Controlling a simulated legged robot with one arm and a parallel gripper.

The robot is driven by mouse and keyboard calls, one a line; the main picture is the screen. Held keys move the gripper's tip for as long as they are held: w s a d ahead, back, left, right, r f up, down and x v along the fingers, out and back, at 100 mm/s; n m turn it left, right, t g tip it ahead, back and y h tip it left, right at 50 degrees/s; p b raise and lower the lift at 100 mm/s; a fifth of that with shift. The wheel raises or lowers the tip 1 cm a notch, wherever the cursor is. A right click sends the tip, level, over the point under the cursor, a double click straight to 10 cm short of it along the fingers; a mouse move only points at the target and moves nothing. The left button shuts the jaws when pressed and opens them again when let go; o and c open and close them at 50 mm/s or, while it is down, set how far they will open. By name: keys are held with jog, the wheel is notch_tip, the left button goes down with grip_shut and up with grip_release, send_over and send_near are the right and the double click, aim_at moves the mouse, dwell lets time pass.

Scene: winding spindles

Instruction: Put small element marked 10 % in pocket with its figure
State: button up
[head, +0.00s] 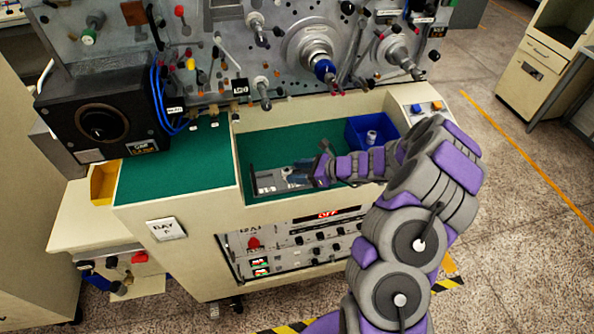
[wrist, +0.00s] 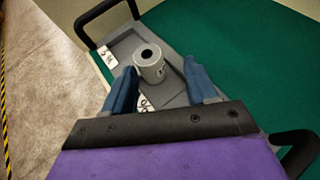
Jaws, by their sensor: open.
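A small grey cylinder with a dark hole in its top (wrist: 150,62) stands roughly upright at the grey tray (wrist: 124,46) in the wrist view. A dark mark on its side is too partial to read. My gripper (wrist: 160,66) is open, with one blue finger on each side of the cylinder and visible gaps. The tray has a white label that seems to read 5 % (wrist: 107,57). A second label (wrist: 147,103) between the fingers is partly hidden and unclear. In the head view, my gripper (head: 303,171) is over the right part of the tray (head: 264,184).
The tray lies on green matting (head: 185,165) in a recessed worktop, near its front edge. Black handles (wrist: 92,12) rise at the tray's ends. A blue bin (head: 362,128) at the back right holds another small cylinder (head: 371,136). Green surface behind the tray is clear.

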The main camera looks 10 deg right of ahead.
jog(key=shift+d+r, duration=0.15)
jog(key=shift+d, duration=0.95)
jog(key=shift+s+a+r, duration=0.15)
jog(key=shift+a+r, duration=0.1)
jog(key=shift+a, duration=0.15)
jog(key=v, duration=0.2)
jog(key=p+v, duration=0.1)
jog(key=shift+s+r, duration=0.35)
jog(key=shift+r, duration=0.05)
jog(key=w+d+f+p+v, duration=0.1)
jog(key=v, duration=0.6)
jog(key=s+a+r+n+g+h, duration=0.1)
jog(key=s+a+r+n+g, duration=0.6)
jog(key=s+a+r+n, duration=0.75)
jog(key=s+a+r+n+g+h, duration=0.1)
jog(key=s+a+n+g+h, duration=0.15)
jog(key=s+n+h, duration=0.65)
jog(key=s+d+r, duration=0.1)
jog(key=s+d, duration=0.2)
jog(key=s, duration=0.4)
jog(key=s+d+n, duration=0.1)
jog(key=s+d, duration=0.2)
jog(key=s, duration=0.3)
jog(key=shift+s+d+r+t+h, duration=0.25)
jog(key=shift+s+r+t+h, duration=0.1)
jog(key=shift+s+r+h, duration=0.05)
